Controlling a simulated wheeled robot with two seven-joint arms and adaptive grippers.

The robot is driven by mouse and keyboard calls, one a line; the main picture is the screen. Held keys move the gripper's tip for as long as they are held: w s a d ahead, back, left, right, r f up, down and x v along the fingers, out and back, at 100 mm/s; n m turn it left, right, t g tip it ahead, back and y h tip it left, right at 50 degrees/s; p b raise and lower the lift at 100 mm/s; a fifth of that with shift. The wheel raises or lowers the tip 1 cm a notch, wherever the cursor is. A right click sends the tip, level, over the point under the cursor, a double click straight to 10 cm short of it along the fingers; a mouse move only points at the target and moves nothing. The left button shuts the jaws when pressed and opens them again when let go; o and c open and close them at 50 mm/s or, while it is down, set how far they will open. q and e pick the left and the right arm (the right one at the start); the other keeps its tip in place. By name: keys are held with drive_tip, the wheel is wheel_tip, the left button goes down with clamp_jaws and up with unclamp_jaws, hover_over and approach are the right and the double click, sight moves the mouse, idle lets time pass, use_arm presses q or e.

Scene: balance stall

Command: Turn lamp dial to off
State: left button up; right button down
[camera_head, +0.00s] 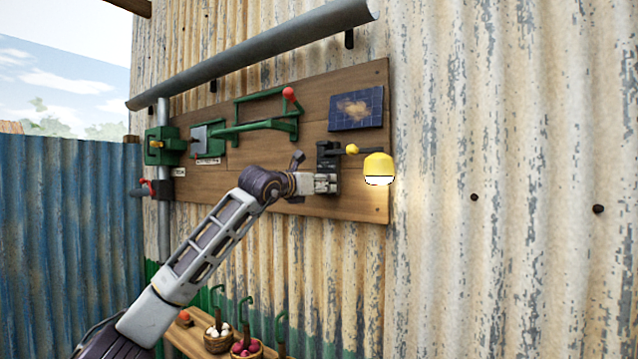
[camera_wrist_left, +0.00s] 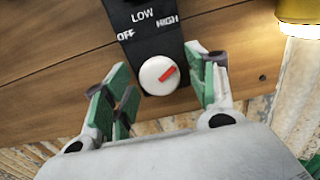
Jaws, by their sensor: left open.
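The lamp dial (camera_wrist_left: 158,75) is a white round knob with a red pointer, on a black plate (camera_wrist_left: 140,18) marked OFF, LOW and HIGH. The pointer is turned to the upper right, toward the HIGH side. My left gripper (camera_wrist_left: 165,95) is open, with one green-padded finger on each side of the dial and gaps between. In the head view the left gripper (camera_head: 326,184) is at the lower part of the dark lamp box (camera_head: 328,155), and the dial is hidden there. The yellow lamp (camera_head: 378,164) is lit underneath. My right gripper is not in view.
The box is on a wooden board (camera_head: 350,205) with a solar panel (camera_head: 356,109), a green lever frame (camera_head: 265,112) and a green box (camera_head: 162,146). A grey pipe (camera_head: 250,55) crosses above.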

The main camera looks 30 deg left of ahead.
use_arm(q)
drive_tip(key=c, duration=1)
